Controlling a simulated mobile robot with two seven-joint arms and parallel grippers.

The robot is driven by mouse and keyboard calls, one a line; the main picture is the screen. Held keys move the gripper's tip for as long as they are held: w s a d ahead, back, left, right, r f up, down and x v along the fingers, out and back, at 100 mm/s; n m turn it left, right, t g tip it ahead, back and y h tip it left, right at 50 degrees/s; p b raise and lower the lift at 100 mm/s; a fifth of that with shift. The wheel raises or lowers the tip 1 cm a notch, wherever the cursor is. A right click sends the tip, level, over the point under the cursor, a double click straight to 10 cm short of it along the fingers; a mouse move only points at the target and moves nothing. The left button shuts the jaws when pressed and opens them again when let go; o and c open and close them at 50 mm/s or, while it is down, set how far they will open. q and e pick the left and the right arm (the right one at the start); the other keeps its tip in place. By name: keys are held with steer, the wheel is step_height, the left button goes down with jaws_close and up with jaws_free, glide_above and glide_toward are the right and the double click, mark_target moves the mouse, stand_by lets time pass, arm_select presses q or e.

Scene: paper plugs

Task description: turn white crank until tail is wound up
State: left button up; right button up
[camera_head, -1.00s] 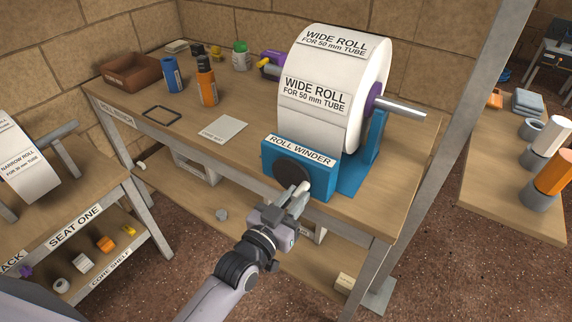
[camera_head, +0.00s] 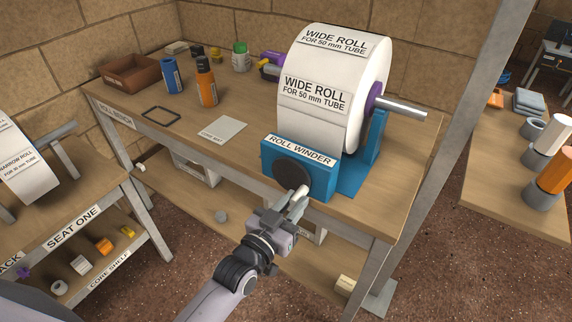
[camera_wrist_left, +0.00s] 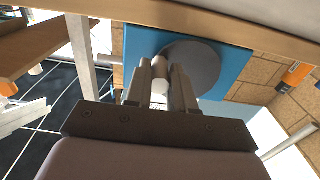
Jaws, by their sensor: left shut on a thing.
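The roll winder (camera_head: 268,167) is a blue box with a dark round disc (camera_head: 291,172) on its front, at the front edge of the bench. The white crank (camera_head: 301,191) sticks out from the disc's lower right. My left gripper (camera_head: 297,203) is shut on it; in the left wrist view the white handle (camera_wrist_left: 160,88) lies between the two fingers (camera_wrist_left: 161,92). The wide white paper roll (camera_head: 325,100) hangs above on a metal bar. No loose tail can be made out on it. My right gripper is not in view.
The bench (camera_head: 200,122) also holds a brown box (camera_head: 131,72), a blue can (camera_head: 172,74), an orange bottle (camera_head: 206,82), a black frame (camera_head: 161,115) and a grey mat (camera_head: 223,130). A grey post (camera_head: 468,110) stands at right.

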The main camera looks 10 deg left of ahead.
arm_select(q)
steer(key=shift+w+a+f, duration=0.1)
steer(key=shift+a+f, duration=0.2)
steer(key=shift+a, duration=0.1)
steer(key=shift+w+a+f, duration=0.2)
steer(key=shift+w+a, duration=0.05)
steer(key=shift+a, duration=0.2)
steer(key=shift+o, duration=1.1)
steer(key=shift+f+b, duration=0.1)
steer(key=shift+b, duration=0.2)
steer(key=shift+w+a+f, duration=0.15)
steer(key=shift+a+f, duration=0.35)
steer(key=shift+a+b, duration=0.1)
steer(key=shift+b, duration=0.2)
